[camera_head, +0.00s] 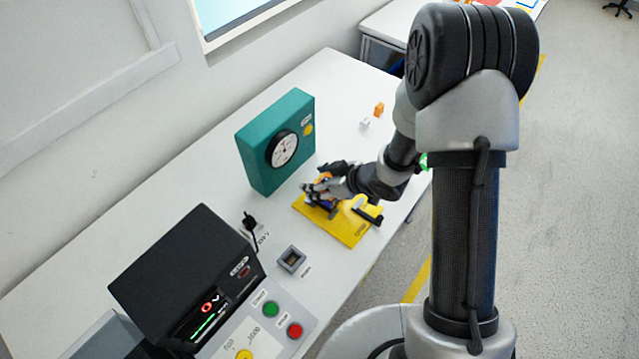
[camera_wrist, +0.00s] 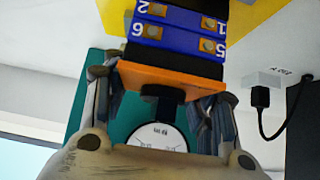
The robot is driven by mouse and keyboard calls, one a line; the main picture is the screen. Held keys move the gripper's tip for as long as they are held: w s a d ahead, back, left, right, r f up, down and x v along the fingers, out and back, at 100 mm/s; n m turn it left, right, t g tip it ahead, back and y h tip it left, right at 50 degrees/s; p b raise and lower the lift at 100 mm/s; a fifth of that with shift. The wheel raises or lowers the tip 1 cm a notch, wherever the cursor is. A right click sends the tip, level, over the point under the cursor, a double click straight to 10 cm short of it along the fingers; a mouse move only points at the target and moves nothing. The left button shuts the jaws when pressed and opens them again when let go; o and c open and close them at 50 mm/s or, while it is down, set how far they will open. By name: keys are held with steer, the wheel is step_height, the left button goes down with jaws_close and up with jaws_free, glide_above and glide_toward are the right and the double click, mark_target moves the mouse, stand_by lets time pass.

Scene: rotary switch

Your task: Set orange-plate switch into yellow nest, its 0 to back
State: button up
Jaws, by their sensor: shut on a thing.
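The orange-plate switch (camera_wrist: 172,78) is in my gripper (camera_wrist: 165,92), with a finger at each side of it. Its orange plate faces the wrist camera, a black shaft stands out from it, and its blue-and-black body shows numbers 1, 2, 5 and 6. The 0 mark cannot be made out. In the head view my gripper (camera_head: 318,188) is over the far-left part of the yellow plate (camera_head: 347,230) that carries the nest.
A teal box with a dial (camera_head: 283,149) stands just behind the yellow plate. A small grey socket block (camera_head: 291,259) and a black control box (camera_head: 187,280) with buttons are to the left front. Small white and orange pieces (camera_head: 378,108) lie at the back right.

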steer(key=shift+r, duration=0.15)
steer(key=o, duration=0.7)
steer(key=shift+f, duration=0.25)
steer(key=o, duration=0.5)
steer(key=shift+s+d+r+p, duration=0.1)
steer(key=shift+d+r+p, duration=0.15)
steer(key=shift+r, duration=0.3)
steer(key=p+v, duration=0.4)
steer(key=v, duration=0.7)
